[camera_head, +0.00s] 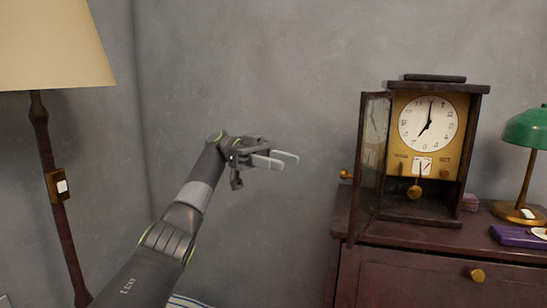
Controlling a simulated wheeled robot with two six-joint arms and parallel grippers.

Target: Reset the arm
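My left arm reaches up from the bottom of the view, and its gripper (289,161) is held in the air in front of the grey wall. Its two light grey fingers point right with a gap between them, and nothing is held in it. The gripper is apart from the furniture, left of the wooden clock (427,190). My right gripper does not show.
The clock's glass door (372,150) stands open toward the left, on a dark wooden cabinet (430,280). A green lamp (525,128) and a purple item (515,237) are at the right. A floor lamp (50,150) stands at the left.

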